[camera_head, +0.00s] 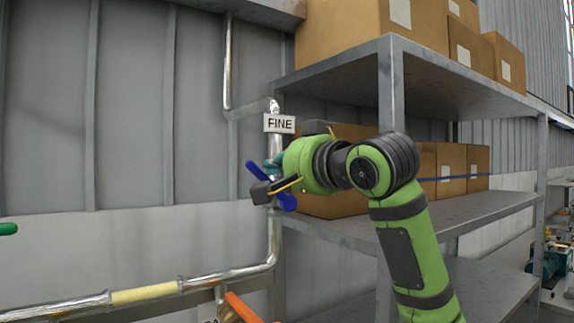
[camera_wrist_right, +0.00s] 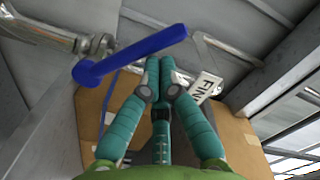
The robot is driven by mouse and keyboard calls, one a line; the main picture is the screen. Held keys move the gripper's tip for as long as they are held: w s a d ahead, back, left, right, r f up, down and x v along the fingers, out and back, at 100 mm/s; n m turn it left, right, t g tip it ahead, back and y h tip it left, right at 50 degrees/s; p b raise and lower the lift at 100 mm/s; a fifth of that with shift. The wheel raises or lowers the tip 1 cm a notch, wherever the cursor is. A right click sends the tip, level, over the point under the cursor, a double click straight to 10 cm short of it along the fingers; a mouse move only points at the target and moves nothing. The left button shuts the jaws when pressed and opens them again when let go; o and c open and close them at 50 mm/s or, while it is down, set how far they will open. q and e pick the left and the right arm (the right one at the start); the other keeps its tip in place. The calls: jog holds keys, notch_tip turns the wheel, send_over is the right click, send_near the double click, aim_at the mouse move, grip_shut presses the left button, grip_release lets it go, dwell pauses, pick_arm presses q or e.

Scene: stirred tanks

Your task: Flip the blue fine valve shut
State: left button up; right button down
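The blue fine valve handle (camera_head: 256,174) is a lever on the vertical steel pipe, below the white FINE sign (camera_head: 279,123). In the head view it slants from upper left to lower right, and my right gripper (camera_head: 270,181) covers its middle. In the right wrist view the blue lever (camera_wrist_right: 135,53) runs across just past the fingertips. The teal fingers of my right gripper (camera_wrist_right: 160,66) are together with nothing seen between them. I cannot tell whether they touch the lever. The FINE sign also shows in the wrist view (camera_wrist_right: 206,87). My left gripper is not in view.
A grey shelf rack (camera_head: 391,75) with cardboard boxes (camera_head: 345,28) stands right beside the pipe, behind my right arm. A lower pipe (camera_head: 205,281) runs left, with an orange handle (camera_head: 240,308) below it. A green rounded end (camera_head: 8,229) shows at the left edge.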

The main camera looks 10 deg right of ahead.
jog(key=n, duration=0.1)
jog(key=a+f+n, duration=0.1)
jog(key=shift+s+a+f+n+b, duration=0.3)
jog(key=shift+b, duration=0.1)
jog(key=f+n, duration=0.1)
jog(key=a+n+b, duration=0.1)
jog(key=f+n, duration=0.1)
jog(key=shift+s+a+f+h+b, duration=0.3)
jog(key=shift+f+b, duration=0.05)
jog(key=shift+f, duration=0.1)
